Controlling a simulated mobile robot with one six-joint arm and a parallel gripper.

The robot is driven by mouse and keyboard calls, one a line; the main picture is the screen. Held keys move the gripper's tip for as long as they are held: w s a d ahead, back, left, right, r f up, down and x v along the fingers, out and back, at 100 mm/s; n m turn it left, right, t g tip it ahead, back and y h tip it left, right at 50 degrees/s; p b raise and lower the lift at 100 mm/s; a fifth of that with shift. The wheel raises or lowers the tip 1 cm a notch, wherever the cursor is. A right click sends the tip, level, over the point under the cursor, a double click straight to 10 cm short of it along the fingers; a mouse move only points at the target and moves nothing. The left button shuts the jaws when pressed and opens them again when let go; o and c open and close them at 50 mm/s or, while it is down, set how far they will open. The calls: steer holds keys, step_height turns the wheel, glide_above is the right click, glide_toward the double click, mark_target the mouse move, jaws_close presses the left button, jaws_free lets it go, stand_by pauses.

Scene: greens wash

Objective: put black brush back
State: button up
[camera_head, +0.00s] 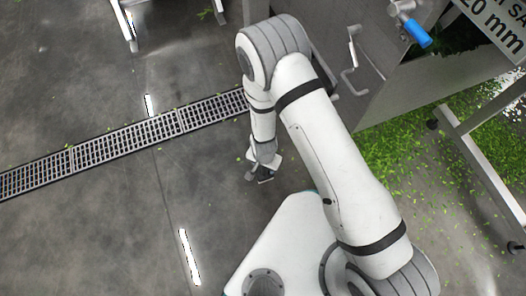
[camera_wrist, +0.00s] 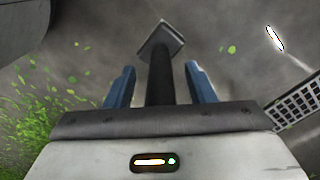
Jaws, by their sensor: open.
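My gripper (camera_head: 262,174) hangs over the grey floor, left of the steel tank. In the wrist view its two blue fingers (camera_wrist: 160,88) stand apart. A dark shaft (camera_wrist: 160,75) with a square grey end (camera_wrist: 161,40) shows between them, with a gap on each side. I cannot tell whether this is the black brush, something beyond the fingers, or a part of my gripper. No other black brush can be made out in either view.
A steel tank (camera_head: 395,85) with bent metal hooks (camera_head: 352,80) and a blue-handled valve (camera_head: 415,32) stands at upper right. A floor drain grate (camera_head: 130,137) crosses the left. Green scraps (camera_head: 410,150) litter the floor at right, near a wheeled frame (camera_head: 478,170). The lower-left floor is clear.

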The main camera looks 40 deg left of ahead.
step_height(320, 180, up, 8)
steer(key=p, duration=0.6)
steer(key=shift+f, duration=0.25)
steer(key=shift+s, duration=0.15)
